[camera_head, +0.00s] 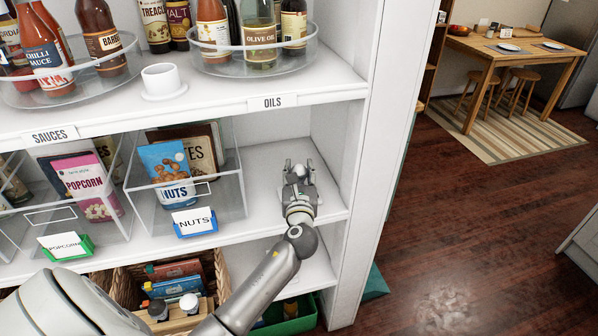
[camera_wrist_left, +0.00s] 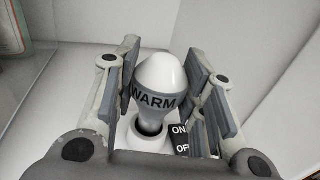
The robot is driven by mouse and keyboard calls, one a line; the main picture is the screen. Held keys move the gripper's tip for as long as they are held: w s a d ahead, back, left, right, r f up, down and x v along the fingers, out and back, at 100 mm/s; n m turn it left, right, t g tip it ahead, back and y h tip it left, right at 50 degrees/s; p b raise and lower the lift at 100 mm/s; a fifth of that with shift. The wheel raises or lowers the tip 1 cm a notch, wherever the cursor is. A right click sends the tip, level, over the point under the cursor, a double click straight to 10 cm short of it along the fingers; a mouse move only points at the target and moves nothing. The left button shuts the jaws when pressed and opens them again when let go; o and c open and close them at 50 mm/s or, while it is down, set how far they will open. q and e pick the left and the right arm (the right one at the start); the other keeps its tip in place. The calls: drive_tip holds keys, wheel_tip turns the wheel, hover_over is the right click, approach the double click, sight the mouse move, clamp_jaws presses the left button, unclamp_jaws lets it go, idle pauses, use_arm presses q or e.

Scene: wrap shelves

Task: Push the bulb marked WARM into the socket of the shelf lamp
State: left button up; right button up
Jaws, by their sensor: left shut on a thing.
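The bulb marked WARM (camera_wrist_left: 160,82) is white with a grey band and stands about upright between my left gripper's fingers (camera_wrist_left: 163,60) in the left wrist view. That gripper is shut on it. The bulb's lower end is at the dark round opening of the white shelf lamp's socket (camera_wrist_left: 147,141); how deep it sits I cannot tell. A dark ON/OFF plate (camera_wrist_left: 181,140) is beside the socket, partly hidden by the right finger. In the head view my left gripper (camera_head: 299,170) is on the middle shelf, right of the nuts bin, with the bulb's white top (camera_head: 299,170) between its fingers.
The clear nuts bin (camera_head: 232,200) stands close left of the gripper. The shelf's right side wall (camera_head: 345,130) is close on the right, and the OILS shelf (camera_head: 300,90) is above. A white cup-like fixture (camera_head: 163,82) stands on that upper shelf.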

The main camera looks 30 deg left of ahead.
use_arm(q)
drive_tip(key=shift+f+b, duration=0.4)
drive_tip(key=shift+f, duration=0.3)
drive_tip(key=o, duration=1)
drive_tip(key=shift+s, duration=0.1)
drive_tip(key=v, duration=1.2)
drive_tip(key=shift+r, duration=0.1)
